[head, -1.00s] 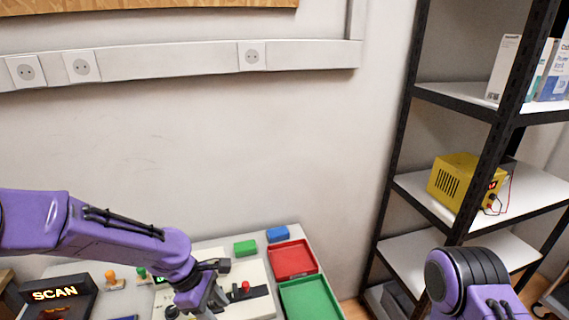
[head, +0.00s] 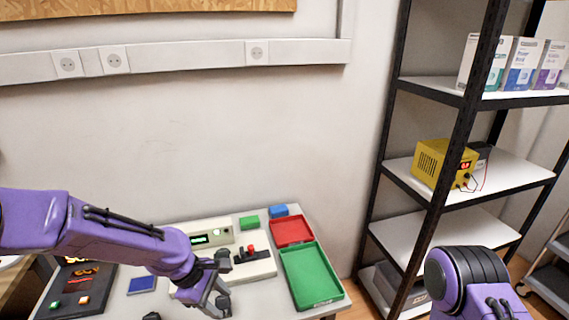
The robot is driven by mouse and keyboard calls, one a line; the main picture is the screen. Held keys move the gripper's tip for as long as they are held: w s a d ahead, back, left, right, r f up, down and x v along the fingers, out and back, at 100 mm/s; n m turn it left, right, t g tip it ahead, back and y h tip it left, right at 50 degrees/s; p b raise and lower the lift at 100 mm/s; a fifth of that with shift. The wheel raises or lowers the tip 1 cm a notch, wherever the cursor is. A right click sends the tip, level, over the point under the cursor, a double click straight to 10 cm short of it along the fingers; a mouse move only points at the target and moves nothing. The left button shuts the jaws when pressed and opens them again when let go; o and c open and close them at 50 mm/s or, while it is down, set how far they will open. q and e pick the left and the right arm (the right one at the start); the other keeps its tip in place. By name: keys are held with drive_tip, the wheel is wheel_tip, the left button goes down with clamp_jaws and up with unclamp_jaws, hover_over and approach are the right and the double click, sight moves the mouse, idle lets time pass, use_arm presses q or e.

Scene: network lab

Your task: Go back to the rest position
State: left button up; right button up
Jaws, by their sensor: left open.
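My left arm comes in from the left over the table. My left gripper (head: 218,303) hangs over the front part of the table, pointing down, open, with nothing seen between its fingers. It is in front of a pale device (head: 262,268) with a red-knobbed lever and a small lit green display. My right arm shows only as a purple and black link at the lower right; its gripper is out of the picture.
A black shelf (head: 439,180) with a yellow power supply (head: 444,164) stands right.

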use_arm(q)
drive_tip(key=s+a+f+m+t+y+b, duration=0.1)
drive_tip(key=s+a+f+m+t+y, duration=0.2)
drive_tip(key=f, duration=0.4)
drive_tip(key=a+f+m+t+y+b, duration=0.25)
drive_tip(key=a+f, duration=0.25)
drive_tip(key=f, duration=0.3)
drive_tip(key=s+a+f+m+g+b, duration=0.1)
drive_tip(key=s+f, duration=0.3)
drive_tip(key=s, duration=0.4)
drive_tip(key=s+a+f+m+g+y+b, duration=0.1)
drive_tip(key=s+a+f, duration=0.2)
drive_tip(key=s, duration=0.5)
drive_tip(key=s+a+f+m+g+y+b, duration=0.1)
drive_tip(key=s+a+f, duration=0.1)
drive_tip(key=s+f, duration=0.3)
drive_tip(key=s, duration=0.3)
drive_tip(key=shift+a+f, duration=0.15)
drive_tip(key=shift+a, duration=0.1)
